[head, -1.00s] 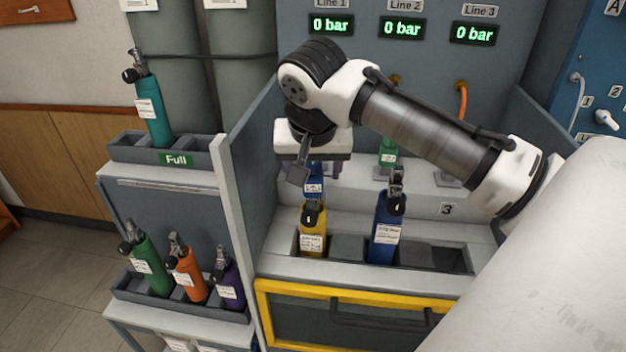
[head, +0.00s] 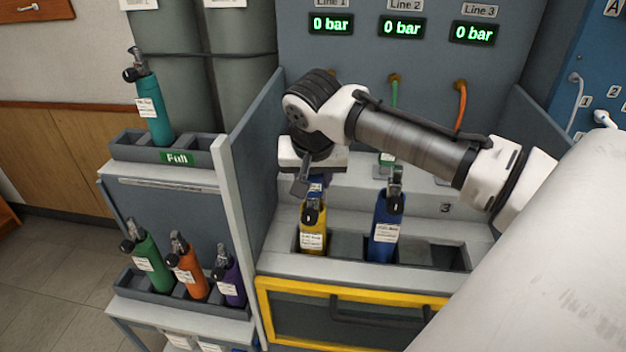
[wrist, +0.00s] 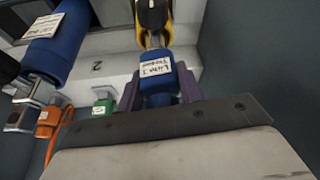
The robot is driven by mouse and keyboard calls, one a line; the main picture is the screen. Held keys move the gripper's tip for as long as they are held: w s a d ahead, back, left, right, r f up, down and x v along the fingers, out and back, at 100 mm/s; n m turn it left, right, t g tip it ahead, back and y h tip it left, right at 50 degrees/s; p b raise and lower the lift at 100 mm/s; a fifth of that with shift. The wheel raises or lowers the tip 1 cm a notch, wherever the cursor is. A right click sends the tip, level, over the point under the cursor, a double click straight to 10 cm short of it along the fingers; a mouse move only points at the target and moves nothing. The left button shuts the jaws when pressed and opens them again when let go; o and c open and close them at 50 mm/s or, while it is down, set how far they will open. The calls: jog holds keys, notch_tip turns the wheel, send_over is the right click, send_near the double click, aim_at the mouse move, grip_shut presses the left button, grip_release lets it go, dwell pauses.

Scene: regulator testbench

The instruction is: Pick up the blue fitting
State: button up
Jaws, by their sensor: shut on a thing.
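The blue fitting (wrist: 158,76) with a white label sits between the purple fingers of my gripper (wrist: 160,92) in the wrist view. The fingers are shut on its sides. In the head view only a small part of the blue fitting (head: 316,187) shows, behind the yellow cylinder's top. My gripper (head: 318,179) points down there, and its fingers are mostly hidden. Whether the fitting rests on the ledge or is lifted is unclear.
A yellow cylinder (head: 313,236) and a blue cylinder (head: 386,230) stand in the bench rack, close in front. A green fitting (wrist: 103,107) and an orange fitting (wrist: 48,122) sit alongside. A grey side panel (head: 262,165) rises close on the left.

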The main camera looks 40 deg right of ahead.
jog(key=c, duration=0.3)
jog(key=shift+r, duration=0.15)
notch_tip(320, 180, up, 20)
jog(key=shift+b, duration=0.35)
jog(key=shift+s, duration=0.1)
